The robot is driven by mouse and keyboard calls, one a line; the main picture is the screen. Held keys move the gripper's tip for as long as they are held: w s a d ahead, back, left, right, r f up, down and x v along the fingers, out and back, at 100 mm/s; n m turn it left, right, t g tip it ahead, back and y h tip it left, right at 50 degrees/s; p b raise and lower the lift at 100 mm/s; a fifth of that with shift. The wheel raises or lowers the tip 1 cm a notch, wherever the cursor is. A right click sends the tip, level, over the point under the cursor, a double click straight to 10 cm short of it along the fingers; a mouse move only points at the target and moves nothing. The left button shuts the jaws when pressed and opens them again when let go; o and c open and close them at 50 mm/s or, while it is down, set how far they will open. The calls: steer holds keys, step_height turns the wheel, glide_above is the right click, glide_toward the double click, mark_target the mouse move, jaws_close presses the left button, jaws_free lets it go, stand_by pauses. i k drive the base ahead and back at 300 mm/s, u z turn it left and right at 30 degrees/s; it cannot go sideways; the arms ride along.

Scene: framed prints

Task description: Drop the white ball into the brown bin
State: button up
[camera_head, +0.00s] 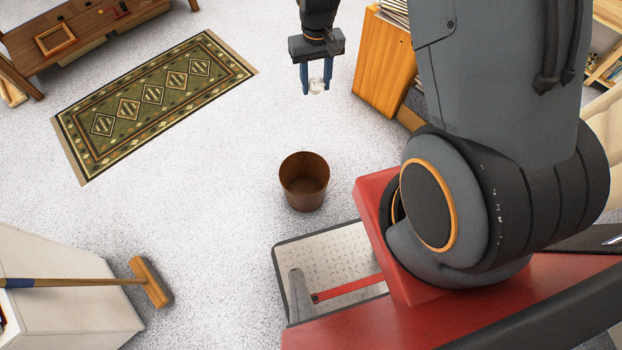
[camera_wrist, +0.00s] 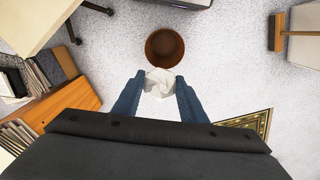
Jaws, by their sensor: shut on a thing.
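The white ball (camera_head: 316,85) is between the blue fingers of my gripper (camera_head: 316,88), held up above the floor near the top of the head view. In the wrist view the ball (camera_wrist: 159,82) looks crumpled and faceted, and the fingers (camera_wrist: 158,88) press on it from both sides. The brown bin (camera_head: 304,190) stands upright on the floor, its opening facing up. In the head view it is below my gripper in the picture, apart from it. In the wrist view the bin (camera_wrist: 165,48) shows just beyond the ball. The inside I can see looks empty.
An orange wooden cabinet (camera_head: 381,65) with records stands right of my gripper. A green patterned rug (camera_head: 150,100) lies at left, a wooden bench (camera_head: 80,35) behind it. A broom (camera_head: 148,282) rests by a white cabinet (camera_head: 70,300) at lower left. Floor around the bin is clear.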

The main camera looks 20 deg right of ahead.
mark_target(306, 189)
steer(key=z, duration=0.5)
steer(key=k, duration=1.15)
steer(key=z, duration=0.6)
steer(key=i, duration=1.1)
steer(key=u, duration=0.35)
